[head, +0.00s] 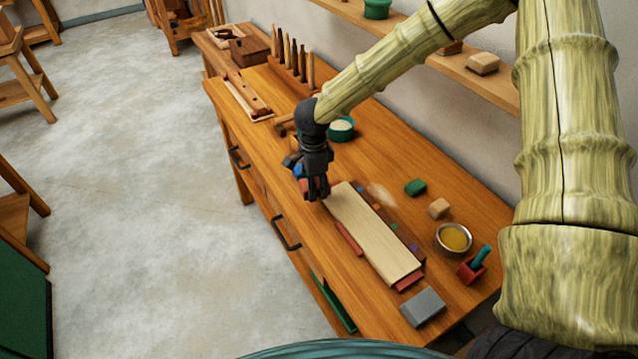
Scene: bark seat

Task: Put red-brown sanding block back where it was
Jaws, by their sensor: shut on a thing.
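Most of the block is hidden by the fingers. I cannot tell whether it touches the bench.
A red strip (349,238) lies along the board's left side. A bowl of yellow powder (453,238) and a red holder (471,269) stand right of it. A green bowl (341,130) and upright tools (292,58) stand behind my gripper. A shelf (460,70) runs along the wall.

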